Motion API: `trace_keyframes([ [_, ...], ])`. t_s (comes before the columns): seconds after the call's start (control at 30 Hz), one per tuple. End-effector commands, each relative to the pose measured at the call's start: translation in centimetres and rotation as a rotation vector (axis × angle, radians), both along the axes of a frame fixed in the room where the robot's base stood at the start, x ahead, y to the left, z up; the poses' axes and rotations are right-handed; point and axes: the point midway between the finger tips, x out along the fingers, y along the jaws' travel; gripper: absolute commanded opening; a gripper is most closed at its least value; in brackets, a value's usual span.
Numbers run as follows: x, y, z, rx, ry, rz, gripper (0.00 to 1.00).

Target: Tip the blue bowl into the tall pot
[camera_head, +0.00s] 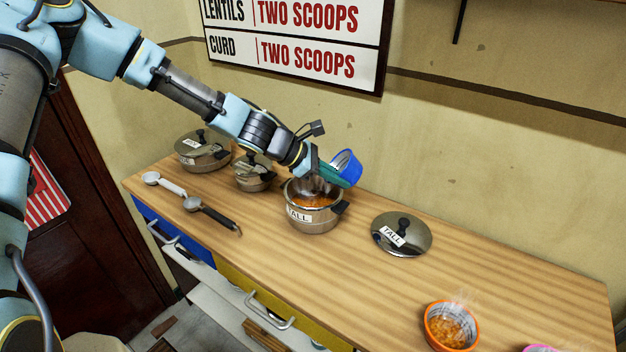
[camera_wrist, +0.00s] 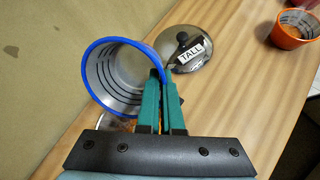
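The blue bowl (camera_head: 347,166) is gripped at its wall and held tilted above the tall pot (camera_head: 309,220). In the wrist view the bowl (camera_wrist: 103,92) shows its blue rim and a grey inside with dark lines; no food shows in the part I see. My gripper (camera_head: 326,174) is shut on the bowl's wall; its green fingers (camera_wrist: 162,88) are close together at the rim in the wrist view. The tall pot stands uncovered on the counter, labelled TALL, with orange food inside. My gripper hides part of its opening.
The TALL lid (camera_head: 402,235) lies on the counter (camera_head: 500,275) right of the pot. An orange bowl (camera_head: 449,326) with steaming food and a pink bowl (camera_head: 540,348) are farther right. Two lidded pots (camera_head: 202,152) (camera_head: 254,174) and two ladles (camera_head: 165,184) (camera_head: 211,213) lie left.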

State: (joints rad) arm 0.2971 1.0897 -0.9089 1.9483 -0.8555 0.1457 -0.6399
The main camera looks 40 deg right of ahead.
Motion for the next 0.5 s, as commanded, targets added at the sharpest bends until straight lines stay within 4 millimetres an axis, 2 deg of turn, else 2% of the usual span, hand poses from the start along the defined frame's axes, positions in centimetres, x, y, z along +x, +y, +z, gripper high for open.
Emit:
trace_keyframes([
  [0.5, -0.73, -0.63, 0.59, 0.119, -0.125, -0.006, 0.0],
])
